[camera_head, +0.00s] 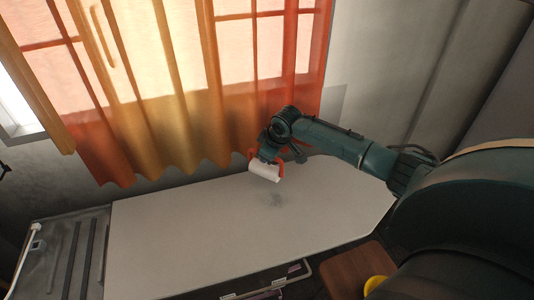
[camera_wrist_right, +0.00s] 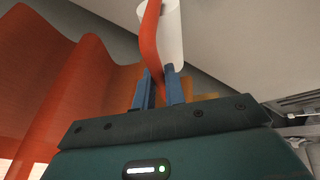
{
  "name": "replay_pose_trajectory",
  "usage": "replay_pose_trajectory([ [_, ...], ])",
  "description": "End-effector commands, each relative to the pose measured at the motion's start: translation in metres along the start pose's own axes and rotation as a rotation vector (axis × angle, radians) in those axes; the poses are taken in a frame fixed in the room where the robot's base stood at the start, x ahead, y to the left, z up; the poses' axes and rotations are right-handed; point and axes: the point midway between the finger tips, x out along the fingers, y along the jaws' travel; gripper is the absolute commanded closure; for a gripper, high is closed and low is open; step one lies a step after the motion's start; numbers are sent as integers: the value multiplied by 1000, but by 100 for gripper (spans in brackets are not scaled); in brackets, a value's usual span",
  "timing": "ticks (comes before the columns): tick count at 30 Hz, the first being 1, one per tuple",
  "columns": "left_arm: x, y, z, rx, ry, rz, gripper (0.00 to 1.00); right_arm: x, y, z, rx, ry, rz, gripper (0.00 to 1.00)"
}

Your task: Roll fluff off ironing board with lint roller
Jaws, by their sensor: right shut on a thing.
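The lint roller (camera_head: 265,172) has a white cylinder and a red-orange handle. My right gripper (camera_head: 268,156) is shut on that handle and holds the roller at the far side of the ironing board (camera_head: 180,245). In the right wrist view, the blue fingers of my right gripper (camera_wrist_right: 159,88) close around the handle, and the lint roller's white cylinder (camera_wrist_right: 172,32) shows beyond them. A faint grey patch of fluff (camera_head: 276,199) lies on the pale board, just nearer than the roller. I cannot tell whether the roller touches the board. My left gripper is not in view.
Orange curtains (camera_head: 170,120) hang at a window behind the board's far edge, close to my right gripper. A grey ribbed washtub (camera_head: 65,255) stands left of the board. A brown wooden piece (camera_head: 350,268) and a yellow object (camera_head: 375,284) are at the lower right.

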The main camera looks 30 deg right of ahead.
Motion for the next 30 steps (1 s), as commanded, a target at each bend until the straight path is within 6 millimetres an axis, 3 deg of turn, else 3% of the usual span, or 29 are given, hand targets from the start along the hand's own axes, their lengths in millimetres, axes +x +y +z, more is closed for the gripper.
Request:
replay_pose_trajectory([
  [1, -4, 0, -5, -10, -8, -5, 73, -9, 2, -4, 1, 1, 0, 100],
  [12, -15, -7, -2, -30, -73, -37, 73, -35, 6, -16, 4, 0, 1, 100],
  [29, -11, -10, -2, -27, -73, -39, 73, -35, 7, -16, 4, 0, 1, 100],
  [30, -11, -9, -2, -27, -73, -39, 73, -35, 7, -16, 4, 0, 1, 91],
])
